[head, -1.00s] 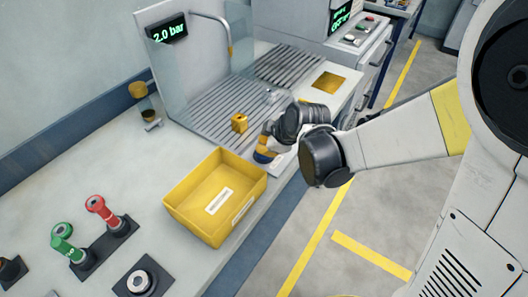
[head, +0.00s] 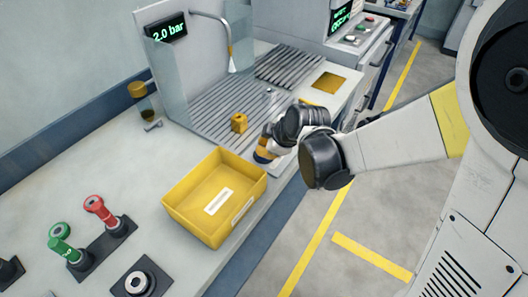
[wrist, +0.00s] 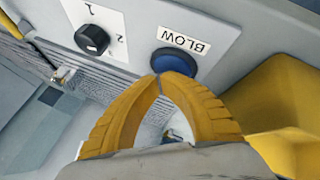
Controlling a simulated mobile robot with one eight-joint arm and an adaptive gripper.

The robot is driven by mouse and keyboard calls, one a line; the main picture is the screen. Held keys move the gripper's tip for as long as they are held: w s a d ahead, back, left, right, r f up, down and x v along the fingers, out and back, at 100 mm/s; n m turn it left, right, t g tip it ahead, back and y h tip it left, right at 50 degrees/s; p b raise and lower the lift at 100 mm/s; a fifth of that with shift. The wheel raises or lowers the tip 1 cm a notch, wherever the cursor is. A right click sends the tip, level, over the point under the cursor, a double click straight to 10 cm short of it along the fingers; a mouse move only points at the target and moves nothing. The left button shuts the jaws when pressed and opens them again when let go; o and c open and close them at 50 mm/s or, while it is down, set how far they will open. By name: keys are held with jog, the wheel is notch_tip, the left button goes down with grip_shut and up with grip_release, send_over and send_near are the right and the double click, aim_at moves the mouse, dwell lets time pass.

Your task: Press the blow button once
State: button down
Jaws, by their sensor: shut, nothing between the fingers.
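The blue blow button (wrist: 175,63) sits on a white panel in the wrist view, beside its BLOW label (wrist: 185,42). My gripper (wrist: 160,83) is shut and empty, with its yellow fingertips together at the button's lower edge. The fingertips cover part of that edge; I cannot tell how far the button is pushed in. In the head view my gripper (head: 264,155) is at the bench front, right of the yellow bin, and the button is hidden. A pale cone shows under the nozzle (head: 231,60) over the grate.
A black selector knob (wrist: 92,39) is left of the button. The yellow bin (head: 180,207) is close beside my gripper. A yellow block (head: 239,122) sits on the slatted grate (head: 205,112). Red (head: 100,209) and green (head: 63,240) handled tools stand at the left.

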jog(key=shift+r, duration=0.1)
jog(key=shift+r+p, duration=0.75)
jog(key=shift+r, duration=0.05)
notch_tip(320, 180, up, 5)
jog(key=p, duration=0.4)
dwell(0.7)
jog(key=s+d+r+m+h, duration=0.2)
jog(key=s+d+r+m, duration=0.3)
jog(key=s+d+m, duration=0.2)
jog(key=s+d+r+m+t+h, duration=0.1)
jog(key=s+d+r+m+h, duration=0.1)
jog(key=s+d+r+m, duration=0.3)
jog(key=s+d+m, duration=0.3)
jog(key=s, duration=0.4)
jog(key=shift+d, duration=0.4)
